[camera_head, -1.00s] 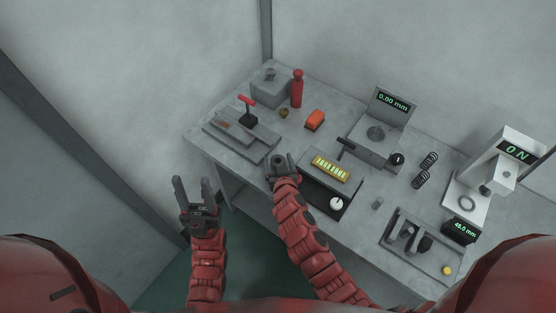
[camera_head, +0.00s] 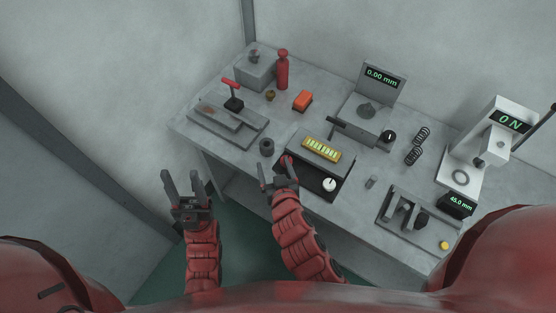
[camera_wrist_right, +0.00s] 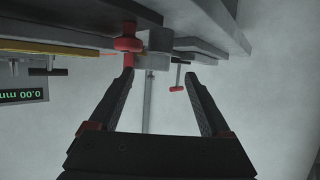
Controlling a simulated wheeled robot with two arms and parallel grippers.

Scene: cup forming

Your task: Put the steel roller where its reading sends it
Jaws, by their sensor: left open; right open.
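A short dark grey cylinder (camera_head: 267,146) with a dark centre stands on the bench left of the yellow-marked block. A smaller, lighter grey cylinder (camera_head: 370,182) is right of that block. I cannot tell for sure which one is the steel roller. My right gripper (camera_head: 278,171) is open and empty at the bench's front edge, just short of the dark cylinder and apart from it. Its two spread fingers also show in the right wrist view (camera_wrist_right: 160,80). My left gripper (camera_head: 182,178) is open and empty off the bench's left front. The gauge display (camera_head: 382,77) reads 0.00 mm.
The press display (camera_head: 511,120) reads 0 N; a smaller display (camera_head: 456,205) reads 45.0 mm.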

